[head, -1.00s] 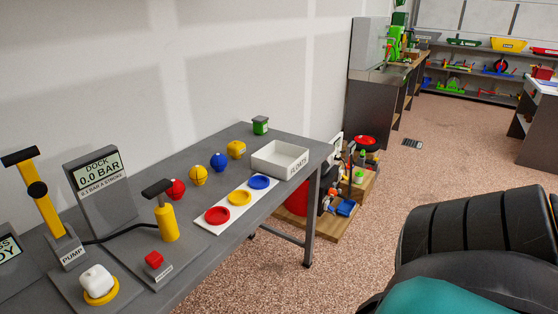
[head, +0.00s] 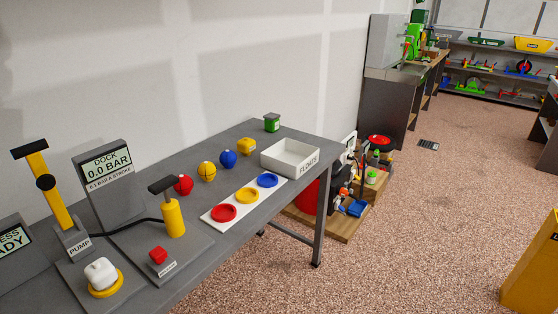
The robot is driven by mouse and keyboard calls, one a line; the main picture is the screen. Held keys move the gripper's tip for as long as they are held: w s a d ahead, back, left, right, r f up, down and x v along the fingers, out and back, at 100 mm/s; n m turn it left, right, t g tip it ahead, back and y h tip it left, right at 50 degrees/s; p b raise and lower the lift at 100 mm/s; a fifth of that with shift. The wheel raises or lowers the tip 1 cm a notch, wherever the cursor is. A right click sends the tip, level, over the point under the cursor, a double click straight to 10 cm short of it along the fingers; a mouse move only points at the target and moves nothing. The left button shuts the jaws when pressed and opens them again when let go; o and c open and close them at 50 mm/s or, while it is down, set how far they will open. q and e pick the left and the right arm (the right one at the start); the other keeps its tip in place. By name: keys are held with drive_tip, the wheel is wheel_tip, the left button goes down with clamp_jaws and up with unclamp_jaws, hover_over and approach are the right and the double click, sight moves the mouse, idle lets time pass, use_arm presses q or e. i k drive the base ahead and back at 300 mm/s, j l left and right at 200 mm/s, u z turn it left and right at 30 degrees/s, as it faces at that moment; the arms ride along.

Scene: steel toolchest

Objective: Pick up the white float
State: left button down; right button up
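Neither of my grippers shows in the head view.
Near it stand the yellow-handled pump (head: 52,200), the dock sign (head: 104,180), a yellow cylinder (head: 173,217) and a red button (head: 158,255). Red (head: 183,184), yellow (head: 207,171) and blue (head: 228,159) balls lie behind. A white FLOATS tray (head: 313,162) stands farther back.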

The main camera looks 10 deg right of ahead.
sight(102, 274)
drive_tip(key=z, duration=0.45)
drive_tip(key=j+u, duration=0.1)
drive_tip(key=u, duration=1.25)
drive_tip(key=i+l, duration=0.05)
